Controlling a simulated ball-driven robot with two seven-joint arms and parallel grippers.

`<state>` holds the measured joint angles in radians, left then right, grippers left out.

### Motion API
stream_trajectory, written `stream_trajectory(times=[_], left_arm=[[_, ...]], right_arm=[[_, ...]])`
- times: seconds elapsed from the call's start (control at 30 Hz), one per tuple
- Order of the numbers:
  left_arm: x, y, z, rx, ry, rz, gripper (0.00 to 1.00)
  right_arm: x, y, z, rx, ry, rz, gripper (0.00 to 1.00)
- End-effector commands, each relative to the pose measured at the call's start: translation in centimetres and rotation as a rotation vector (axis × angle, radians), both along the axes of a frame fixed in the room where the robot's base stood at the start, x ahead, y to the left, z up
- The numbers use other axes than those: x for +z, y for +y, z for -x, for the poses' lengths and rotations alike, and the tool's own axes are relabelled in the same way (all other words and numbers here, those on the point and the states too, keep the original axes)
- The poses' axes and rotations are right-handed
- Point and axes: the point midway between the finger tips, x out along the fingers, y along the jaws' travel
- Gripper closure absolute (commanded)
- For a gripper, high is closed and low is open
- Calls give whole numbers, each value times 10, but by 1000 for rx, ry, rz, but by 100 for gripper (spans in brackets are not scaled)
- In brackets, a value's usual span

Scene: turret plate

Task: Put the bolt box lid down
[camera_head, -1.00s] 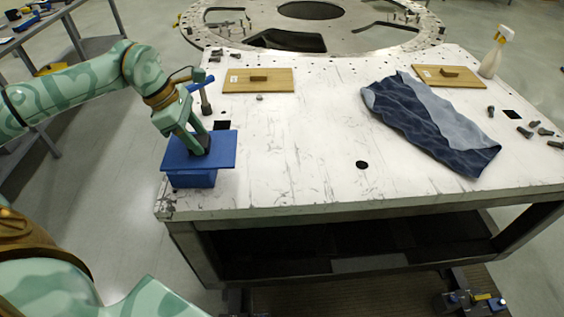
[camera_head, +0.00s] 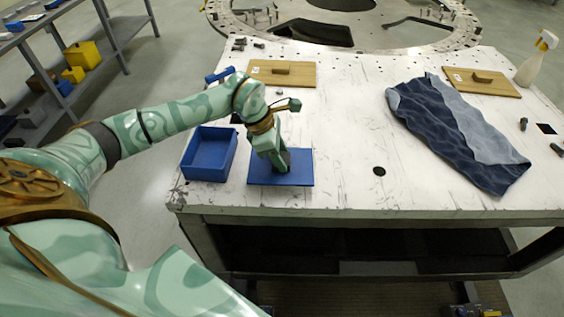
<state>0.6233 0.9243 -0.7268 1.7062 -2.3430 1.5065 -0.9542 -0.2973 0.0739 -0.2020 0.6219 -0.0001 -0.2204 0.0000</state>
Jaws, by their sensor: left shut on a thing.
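The bolt box lid (camera_head: 300,176) is a flat blue square plate. It lies low at the white table's near edge, just right of the box; I cannot tell if it touches the tabletop. My left gripper (camera_head: 279,166) is shut on the lid's middle from above and hides its grip point. The bolt box (camera_head: 208,153) is a blue open-topped box at the table's near left corner, apart from the lid. Its inside looks empty from here. My right gripper is not in view.
A wooden board with a handle (camera_head: 282,72) lies behind my left gripper. A blue denim cloth (camera_head: 455,130) covers the table's right part, with a second wooden board (camera_head: 482,80) and a spray bottle (camera_head: 537,58) beyond. The table's middle is clear, apart from a dark hole.

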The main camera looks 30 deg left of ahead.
Motion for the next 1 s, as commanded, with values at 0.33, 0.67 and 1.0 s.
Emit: stream_trajectory(times=[0.33,0.67,1.0], left_arm=[[-35,-4,-2,0,0,0,80],[-38,-4,-1,0,1,0,41],[-35,-4,-1,0,0,0,33]], right_arm=[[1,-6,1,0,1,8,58],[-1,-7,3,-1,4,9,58],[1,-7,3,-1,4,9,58]])
